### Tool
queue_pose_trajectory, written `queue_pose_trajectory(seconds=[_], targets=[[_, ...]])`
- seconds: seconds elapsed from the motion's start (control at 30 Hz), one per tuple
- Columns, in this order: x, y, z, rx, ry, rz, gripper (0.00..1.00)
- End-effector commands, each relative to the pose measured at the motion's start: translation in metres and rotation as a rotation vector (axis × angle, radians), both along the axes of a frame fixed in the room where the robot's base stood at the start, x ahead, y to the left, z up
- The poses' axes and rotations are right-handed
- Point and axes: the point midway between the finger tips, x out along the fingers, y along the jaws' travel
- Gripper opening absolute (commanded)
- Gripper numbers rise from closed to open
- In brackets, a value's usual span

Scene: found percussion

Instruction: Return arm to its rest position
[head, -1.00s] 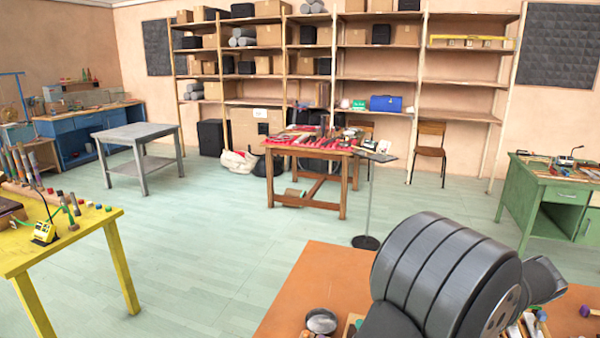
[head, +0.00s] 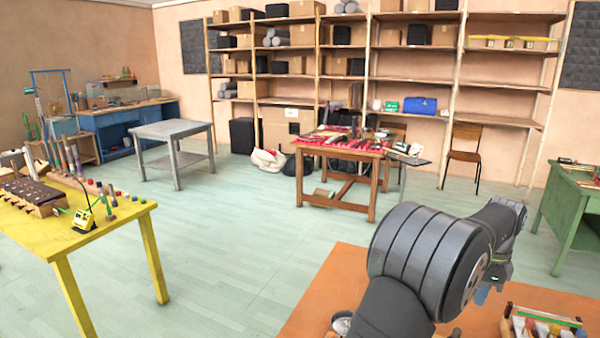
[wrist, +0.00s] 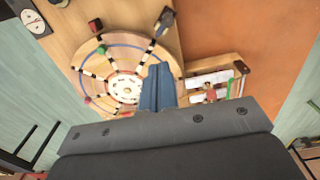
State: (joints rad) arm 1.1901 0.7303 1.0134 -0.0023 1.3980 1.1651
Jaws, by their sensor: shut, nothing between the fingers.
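My arm fills the lower right of the head view, over the orange table (head: 325,290). My gripper (head: 482,294) hangs at its far end, pointing down, partly hidden by the arm. In the wrist view, the blue fingers of my gripper (wrist: 158,84) are together with nothing between them. They overlap the picture of a round wooden disc (wrist: 112,62) with coloured rings and dark markers. I cannot tell the height of the fingers above it.
A wooden box with tools (head: 540,322) stands on the orange table to the right; it also shows in the wrist view (wrist: 240,72). A yellow table (head: 105,232) with instruments is at left. A wooden table (head: 345,148) stands farther back. Open floor lies between.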

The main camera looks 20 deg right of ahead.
Motion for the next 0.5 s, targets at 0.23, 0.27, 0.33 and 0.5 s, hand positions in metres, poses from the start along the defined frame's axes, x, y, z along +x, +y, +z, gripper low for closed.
queue_pose_trajectory(seconds=[0.23, 0.27, 0.33, 0.5], targets=[[0.0, 0.001, -0.034, 0.002, -0.001, 0.0, 0.0], [0.0, 0.0, -0.036, 0.001, -0.001, 0.0, 0.0], [0.0, 0.0, -0.04, 0.0, -0.003, 0.0, 0.0], [0.0, 0.0, -0.043, -0.001, -0.004, 0.0, 0.0]])
